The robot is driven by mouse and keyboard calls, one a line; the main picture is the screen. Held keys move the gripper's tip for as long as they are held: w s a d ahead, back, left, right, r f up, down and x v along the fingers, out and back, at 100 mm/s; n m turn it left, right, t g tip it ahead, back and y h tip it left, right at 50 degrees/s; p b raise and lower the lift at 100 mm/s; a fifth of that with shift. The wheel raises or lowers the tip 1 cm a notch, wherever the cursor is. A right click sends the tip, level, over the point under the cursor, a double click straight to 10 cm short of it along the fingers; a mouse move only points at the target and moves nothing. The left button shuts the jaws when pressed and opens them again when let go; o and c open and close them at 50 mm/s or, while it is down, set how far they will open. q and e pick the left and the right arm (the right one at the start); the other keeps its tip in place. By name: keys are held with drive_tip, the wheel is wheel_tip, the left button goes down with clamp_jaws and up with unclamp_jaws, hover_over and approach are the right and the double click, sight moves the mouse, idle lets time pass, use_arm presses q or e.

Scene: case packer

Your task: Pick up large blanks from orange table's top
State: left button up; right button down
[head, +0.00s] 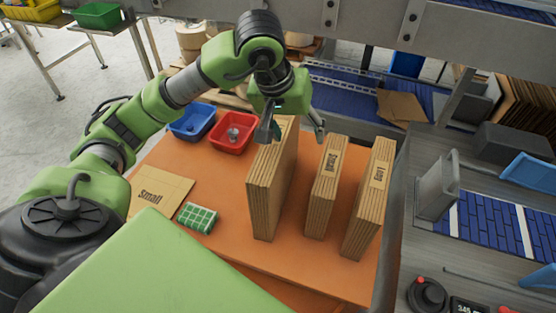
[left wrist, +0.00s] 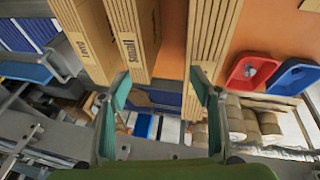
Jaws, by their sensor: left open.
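The orange table (head: 222,246) bears several upright stacks of brown cardboard blanks. The tallest stack (head: 270,190) is at left, with no label readable. My left gripper (head: 292,131) is open and empty above the far end of the tallest stack. In the left wrist view its fingers (left wrist: 160,88) are spread, with one finger overlapping the tall stack (left wrist: 212,35) and the other near the middle stack (left wrist: 128,40). Contact cannot be told.
A blue bin (head: 190,121) and a red bin (head: 232,133) stand at the table's back left. A flat cardboard piece marked Small (head: 160,190) and a green-white block (head: 197,218) lie at left. A grey machine with a blue conveyor (head: 490,228) borders the right.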

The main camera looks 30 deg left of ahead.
use_arm(q)
drive_tip(key=a, duration=0.2)
drive_tip(key=a+y, duration=0.1)
drive_tip(key=a, duration=0.1)
drive_tip(key=a+r+y, duration=0.1)
drive_tip(key=a, duration=0.1)
drive_tip(key=shift+w+r, duration=0.1)
drive_tip(key=shift+w, duration=0.15)
drive_tip(key=p+x, duration=0.1)
drive_tip(key=x, duration=0.6)
drive_tip(key=shift+w+a+f, duration=0.1)
drive_tip(key=shift+w+f, duration=0.05)
drive_tip(key=shift+f, duration=0.3)
drive_tip(key=p+x, duration=0.2)
drive_tip(key=x, duration=0.3)
drive_tip(key=shift+a+f+p, duration=0.15)
drive_tip(key=shift+p, duration=0.2)
clamp_jaws()
